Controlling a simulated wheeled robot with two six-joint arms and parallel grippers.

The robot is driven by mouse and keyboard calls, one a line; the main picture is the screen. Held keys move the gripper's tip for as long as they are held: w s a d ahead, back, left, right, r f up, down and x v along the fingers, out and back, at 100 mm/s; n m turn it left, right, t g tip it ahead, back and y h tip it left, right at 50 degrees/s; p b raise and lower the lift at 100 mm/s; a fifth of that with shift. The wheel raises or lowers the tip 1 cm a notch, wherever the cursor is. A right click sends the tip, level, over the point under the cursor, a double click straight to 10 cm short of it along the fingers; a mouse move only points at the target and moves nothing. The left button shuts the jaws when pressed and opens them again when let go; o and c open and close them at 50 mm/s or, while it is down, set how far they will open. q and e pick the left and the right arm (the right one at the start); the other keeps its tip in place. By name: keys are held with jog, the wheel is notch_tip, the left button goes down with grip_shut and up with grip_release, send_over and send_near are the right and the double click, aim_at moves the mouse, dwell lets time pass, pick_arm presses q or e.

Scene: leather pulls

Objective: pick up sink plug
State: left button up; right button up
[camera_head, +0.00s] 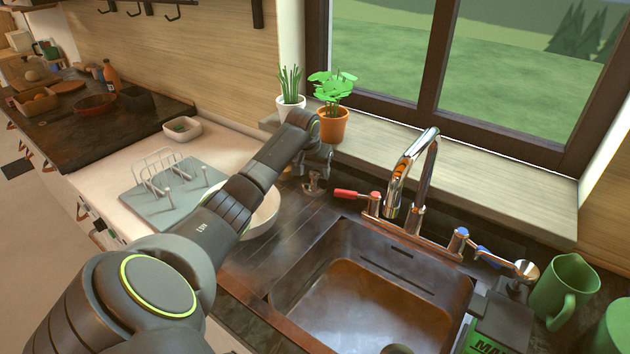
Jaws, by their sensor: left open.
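A small metallic piece, which looks like the sink plug (312,186), sits on the dark drainer ledge behind and left of the sink basin (360,290). My left gripper (316,172) points down right at it, in front of the plant pots. The gripper is open, but its fingers are small and partly hidden, so I cannot tell whether they touch the plug or stand around it. My right gripper is not in the view.
A chrome tap (428,185) with a red lever (352,194) stands right of the gripper. Two potted plants, one in an orange pot (332,126), stand close behind it. Green mugs (562,290) stand at the right.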

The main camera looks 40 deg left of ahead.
pick_arm(q)
jog(key=shift+f, duration=0.15)
jog(key=c, duration=1.1)
jog(key=shift+o, duration=0.2)
